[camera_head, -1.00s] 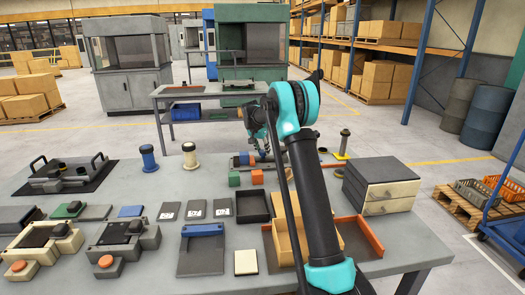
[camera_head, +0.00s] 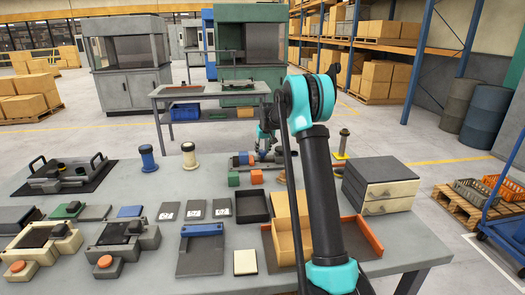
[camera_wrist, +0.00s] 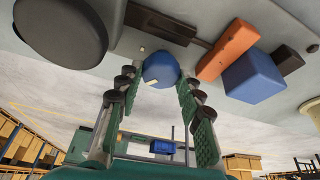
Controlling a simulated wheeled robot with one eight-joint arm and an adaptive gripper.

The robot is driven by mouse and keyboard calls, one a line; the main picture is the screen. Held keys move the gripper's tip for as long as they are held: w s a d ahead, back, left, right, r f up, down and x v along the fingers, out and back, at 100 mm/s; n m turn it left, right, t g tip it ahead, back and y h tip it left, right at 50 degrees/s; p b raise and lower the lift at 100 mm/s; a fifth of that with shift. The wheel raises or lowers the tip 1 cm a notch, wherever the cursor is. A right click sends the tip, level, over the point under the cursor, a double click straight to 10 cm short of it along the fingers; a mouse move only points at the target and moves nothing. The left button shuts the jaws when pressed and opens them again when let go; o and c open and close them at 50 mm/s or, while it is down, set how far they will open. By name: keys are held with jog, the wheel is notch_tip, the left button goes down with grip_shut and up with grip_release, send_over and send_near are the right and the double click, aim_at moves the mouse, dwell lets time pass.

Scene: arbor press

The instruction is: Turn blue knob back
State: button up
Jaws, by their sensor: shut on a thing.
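The blue knob (camera_wrist: 160,66) shows in the wrist view between the two fingertips of my gripper (camera_wrist: 159,82). It is round, with a pale mark near its lower edge. The green-padded fingers flank it on both sides and are shut on it. In the head view my gripper (camera_head: 265,152) is at the back part of the table, partly covered by my own arm. I cannot make out the knob there.
Close to the knob are an orange block (camera_wrist: 229,47) and a blue block (camera_wrist: 255,77). A large dark round thing (camera_wrist: 62,30) is at upper left.

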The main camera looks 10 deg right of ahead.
jog(key=n+y, duration=0.1)
jog(key=n, duration=0.2)
jog(key=n+g+y, duration=0.1)
jog(key=n, duration=0.1)
jog(key=shift+d+n, duration=0.15)
jog(key=shift+n, duration=0.25)
dwell(0.4)
jog(key=o, duration=1.2)
jog(key=shift+c, duration=0.2)
jog(key=v, duration=1.2)
jog(key=shift+d, duration=0.1)
jog(key=shift+f, duration=0.1)
